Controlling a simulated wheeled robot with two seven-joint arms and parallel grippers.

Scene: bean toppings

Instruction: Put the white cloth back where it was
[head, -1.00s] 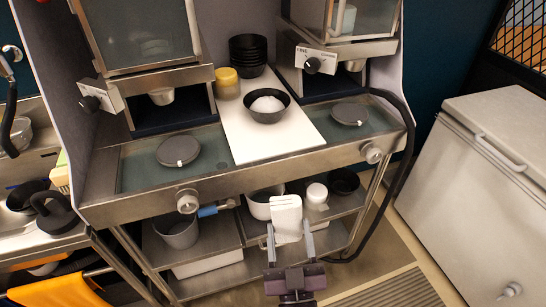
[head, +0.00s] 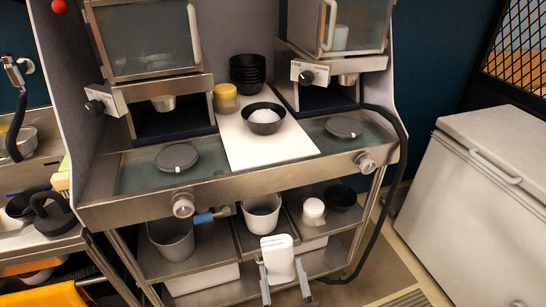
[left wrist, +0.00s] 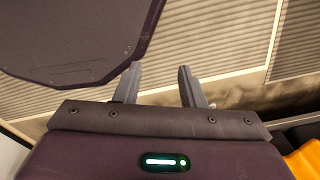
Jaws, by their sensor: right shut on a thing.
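The white cloth (head: 278,262) shows as a flat, stiff-looking white piece with rounded top corners and thin dark marks. It is upright at the bottom middle of the head view, in front of the cart's lower shelf. My right gripper (head: 283,279) is shut on it, with one grey finger at each side. The gripper's body is below the picture edge. My left gripper (left wrist: 160,88) shows only in the left wrist view, with its two fingers apart and nothing between them.
A steel cart (head: 240,182) carries a black bowl (head: 264,120) on a white board (head: 238,142). Below are a grey pot (head: 172,240), a white pot (head: 262,218) and a white jar (head: 313,210). An orange cloth (head: 48,296) is at left. A white chest (head: 480,190) stands right.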

